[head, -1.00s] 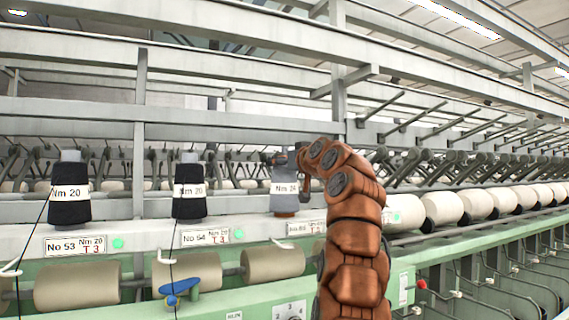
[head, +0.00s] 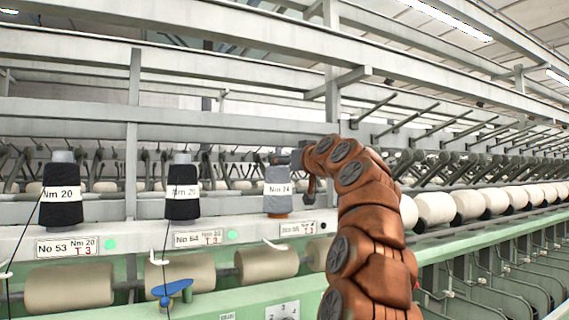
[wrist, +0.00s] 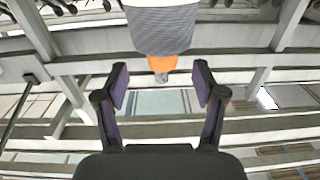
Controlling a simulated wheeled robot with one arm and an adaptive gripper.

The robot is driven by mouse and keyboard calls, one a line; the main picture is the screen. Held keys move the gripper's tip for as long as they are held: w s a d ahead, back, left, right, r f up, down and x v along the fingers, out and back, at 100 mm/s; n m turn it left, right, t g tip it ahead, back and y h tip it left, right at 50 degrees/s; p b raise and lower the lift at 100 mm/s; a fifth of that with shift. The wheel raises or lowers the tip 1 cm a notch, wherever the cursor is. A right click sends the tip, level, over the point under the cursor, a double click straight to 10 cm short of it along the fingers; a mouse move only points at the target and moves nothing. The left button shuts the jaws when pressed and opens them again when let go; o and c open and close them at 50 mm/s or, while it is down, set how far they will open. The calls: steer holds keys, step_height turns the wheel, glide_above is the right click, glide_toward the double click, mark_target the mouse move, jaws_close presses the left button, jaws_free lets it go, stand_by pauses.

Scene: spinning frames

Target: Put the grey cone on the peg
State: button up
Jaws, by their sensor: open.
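The grey cone (head: 277,190) stands upright on the machine's ledge, with a white label reading Nm 24 and a brownish foot. In the wrist view the cone (wrist: 162,30) is at the top centre, its orange end towards my gripper. My gripper (wrist: 161,88) is open and empty, its two purple-padded fingers apart; the cone's orange end shows centred beyond the gap. In the head view my gripper is mostly hidden by my arm, just right of the cone's upper part. Several slanted pegs (head: 410,119) stick out from the rail at right; which one is meant I cannot tell.
Two dark cones, left (head: 62,192) and middle (head: 182,190), stand on the same ledge (head: 110,232). Beige rolls (head: 70,288) lie below it. Several white rolls (head: 436,207) run along the right. Rails cross above and behind the cones.

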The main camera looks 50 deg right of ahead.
steer(key=v, duration=0.7)
stand_by(0.4)
steer(key=shift+a, duration=0.2)
stand_by(0.5)
